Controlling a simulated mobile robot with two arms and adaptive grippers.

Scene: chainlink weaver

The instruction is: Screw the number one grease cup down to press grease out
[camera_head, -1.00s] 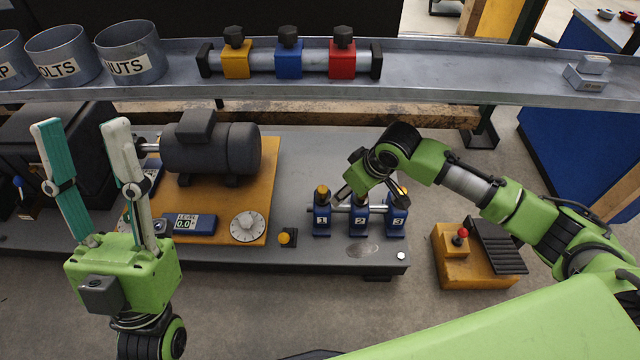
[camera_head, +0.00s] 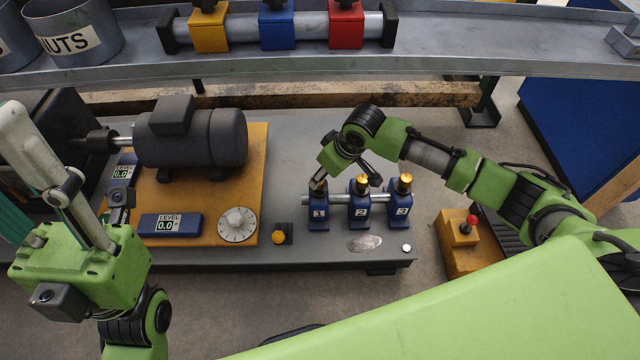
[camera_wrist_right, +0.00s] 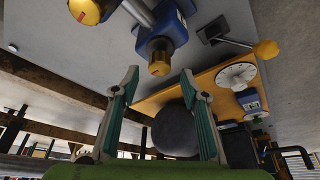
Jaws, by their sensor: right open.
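The number one grease cup is a blue block labelled 1 (camera_head: 318,212); its brass cap is mostly hidden behind my right gripper (camera_head: 319,184) in the head view. In the right wrist view, a brass cap (camera_wrist_right: 159,66) on a blue block lies between the tips of my right gripper (camera_wrist_right: 160,76). The fingers are open on either side of it, with no clear contact. Blue blocks labelled 2 (camera_head: 358,210) and 3 (camera_head: 400,207) stand to the right on the same rod, with brass caps. My left gripper (camera_head: 12,165) is open and empty, partly cut off at the left edge.
A dark motor (camera_head: 190,138) sits on an orange plate with a white dial (camera_head: 237,225) and a level display (camera_head: 170,225). A yellow-knobbed lever (camera_head: 279,236) stands left of cup one. A shelf (camera_head: 450,60) with coloured blocks runs across the back.

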